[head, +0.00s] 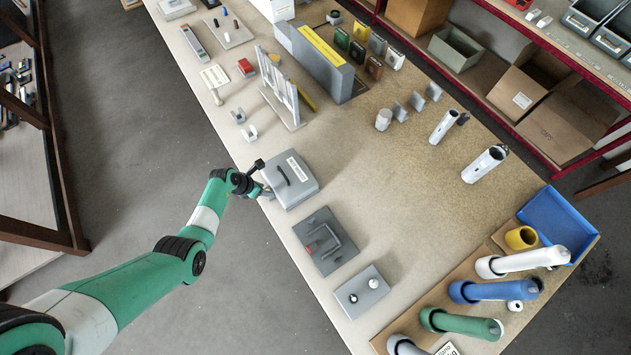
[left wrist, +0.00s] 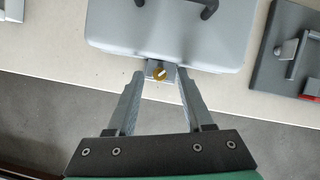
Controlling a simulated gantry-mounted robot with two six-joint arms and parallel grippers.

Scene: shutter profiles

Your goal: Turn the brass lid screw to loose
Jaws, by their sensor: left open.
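The brass lid screw (left wrist: 160,73) shows in the left wrist view as a small round gold head with a pale slot. It sits on a small grey bracket at the front edge of the grey lidded box (left wrist: 120,35). The box, with a dark handle and a white label, also shows in the head view (head: 304,187). My left gripper (left wrist: 160,77) is open, its fingertips on either side of the screw with a gap visible on each side. In the head view my left gripper (head: 266,193) is at the box's left edge; the screw is not discernible there.
A dark grey plate with a handle and a red part (head: 322,247) lies beside the box. A grey block with two knobs (head: 362,291) lies nearer. Upright pale panels (head: 284,92) stand behind the box. The bench is clear right of the box.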

